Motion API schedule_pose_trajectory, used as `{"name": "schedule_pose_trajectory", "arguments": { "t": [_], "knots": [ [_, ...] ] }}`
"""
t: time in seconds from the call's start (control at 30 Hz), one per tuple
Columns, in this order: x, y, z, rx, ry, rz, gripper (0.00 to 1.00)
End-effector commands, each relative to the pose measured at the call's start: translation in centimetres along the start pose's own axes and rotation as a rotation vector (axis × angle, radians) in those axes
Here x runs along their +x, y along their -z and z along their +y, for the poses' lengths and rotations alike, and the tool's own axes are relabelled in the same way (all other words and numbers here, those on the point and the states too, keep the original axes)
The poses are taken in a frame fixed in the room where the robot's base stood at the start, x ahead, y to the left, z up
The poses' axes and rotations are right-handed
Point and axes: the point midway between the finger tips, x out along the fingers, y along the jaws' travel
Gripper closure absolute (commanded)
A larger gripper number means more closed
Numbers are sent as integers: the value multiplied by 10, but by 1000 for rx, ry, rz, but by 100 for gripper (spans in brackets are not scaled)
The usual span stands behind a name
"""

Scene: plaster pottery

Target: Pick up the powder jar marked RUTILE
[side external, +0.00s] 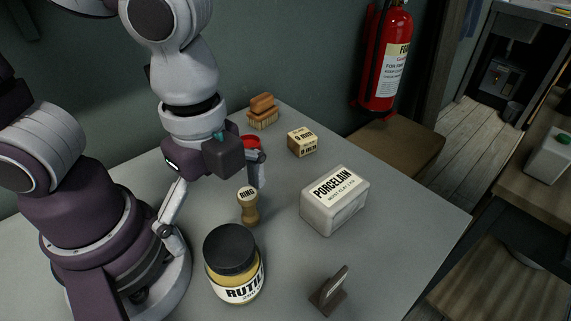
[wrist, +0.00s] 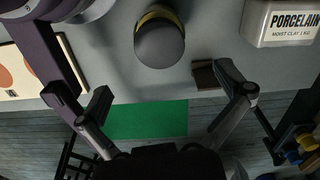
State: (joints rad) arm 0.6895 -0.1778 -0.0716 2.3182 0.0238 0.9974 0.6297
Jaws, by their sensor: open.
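The powder jar (side external: 235,283) stands upright on the grey table, near the front in the side external view. It has a black lid and yellow body, and its white label shows "RUTIL", the rest turned out of sight. In the wrist view the jar's black lid (wrist: 160,45) is at top centre, with a yellow band behind it. My gripper (side external: 213,205) is open, its fingers spread wide, above the table and behind the jar in the side view. In the wrist view the gripper (wrist: 166,92) has nothing between its fingers, and the jar is beyond the fingertips.
A wooden RING stamp (side external: 248,208) stands close behind the jar. A white PORCELAIN block (side external: 335,208) and a small dark stand (side external: 329,292) are to the right. A 9 mm box (side external: 301,143), a brush (side external: 262,112) and a partly hidden red-topped item (side external: 250,141) are farther back.

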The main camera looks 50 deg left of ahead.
Motion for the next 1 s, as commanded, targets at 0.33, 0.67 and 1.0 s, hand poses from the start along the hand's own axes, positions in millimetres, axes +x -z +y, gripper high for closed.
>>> {"name": "schedule_pose_trajectory", "arguments": {
  "t": [0.33, 0.67, 1.0],
  "knots": [
    [58, -2, 2, 13, -7, -10, 0],
    [99, -3, 0, 11, -3, -5, 0],
    [99, -3, 0, 10, -2, -3, 18]
  ]
}}
